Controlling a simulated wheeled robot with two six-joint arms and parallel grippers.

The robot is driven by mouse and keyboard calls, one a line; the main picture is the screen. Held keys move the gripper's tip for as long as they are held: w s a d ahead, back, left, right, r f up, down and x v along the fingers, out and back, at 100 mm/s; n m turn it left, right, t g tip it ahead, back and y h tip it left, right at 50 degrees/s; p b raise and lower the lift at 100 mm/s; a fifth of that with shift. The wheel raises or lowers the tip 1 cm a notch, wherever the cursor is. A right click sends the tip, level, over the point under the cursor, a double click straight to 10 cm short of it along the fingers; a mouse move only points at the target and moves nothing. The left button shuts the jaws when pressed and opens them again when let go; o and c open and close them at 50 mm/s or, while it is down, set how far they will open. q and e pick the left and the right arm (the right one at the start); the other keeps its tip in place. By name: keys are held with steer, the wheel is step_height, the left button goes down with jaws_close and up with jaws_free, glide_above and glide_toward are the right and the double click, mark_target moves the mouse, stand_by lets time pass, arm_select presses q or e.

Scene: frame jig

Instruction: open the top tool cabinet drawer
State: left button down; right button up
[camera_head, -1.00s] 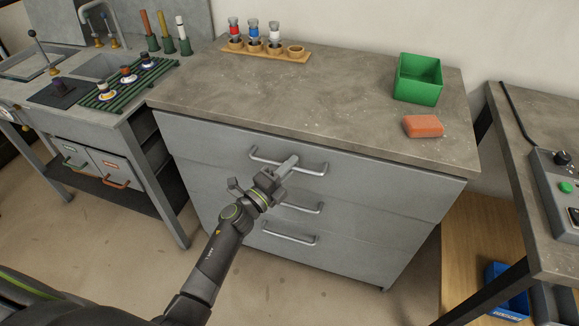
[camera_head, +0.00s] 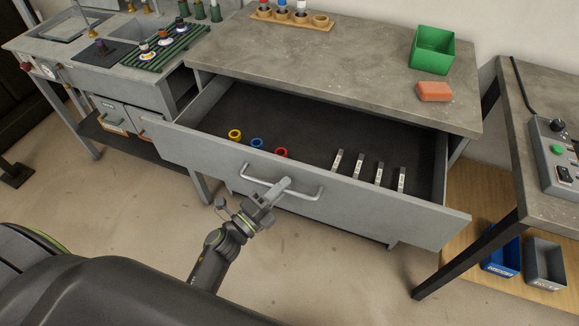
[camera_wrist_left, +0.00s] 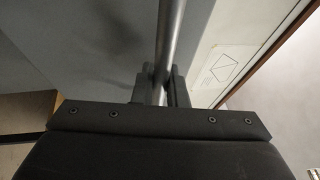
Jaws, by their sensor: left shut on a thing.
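The top drawer (camera_head: 352,195) of the grey tool cabinet is pulled well out. Its dark inside shows yellow, blue and red rings (camera_head: 257,143) and several small labelled grey pieces (camera_head: 379,172). My left gripper (camera_head: 281,186) is shut on the drawer's bar handle (camera_head: 309,194). In the left wrist view the handle bar (camera_wrist_left: 172,40) runs between the two fingers (camera_wrist_left: 154,84). My right gripper is not in view.
The cabinet's worktop (camera_head: 330,60) carries a green bin (camera_head: 432,50), an orange block (camera_head: 434,91) and a wooden holder (camera_head: 291,19). A bench with a control box (camera_head: 556,150) stands at right. A sink unit is at left.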

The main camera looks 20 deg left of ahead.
arm_select(q)
steer(key=shift+s+a, duration=0.1)
steer(key=shift+s, duration=1.6)
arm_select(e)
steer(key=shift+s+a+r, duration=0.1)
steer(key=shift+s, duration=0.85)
arm_select(q)
steer(key=c, duration=1.5)
jaws_free()
steer(key=shift+o, duration=0.2)
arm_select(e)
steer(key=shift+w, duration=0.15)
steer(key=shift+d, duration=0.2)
arm_select(q)
steer(key=b+v, duration=0.3)
steer(key=v, duration=1.4)
steer(key=shift+s+b, duration=0.15)
steer(key=shift+b, duration=0.2)
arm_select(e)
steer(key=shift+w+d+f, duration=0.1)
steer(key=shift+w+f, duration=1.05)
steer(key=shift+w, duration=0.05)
arm_select(q)
steer(key=shift+a, duration=0.1)
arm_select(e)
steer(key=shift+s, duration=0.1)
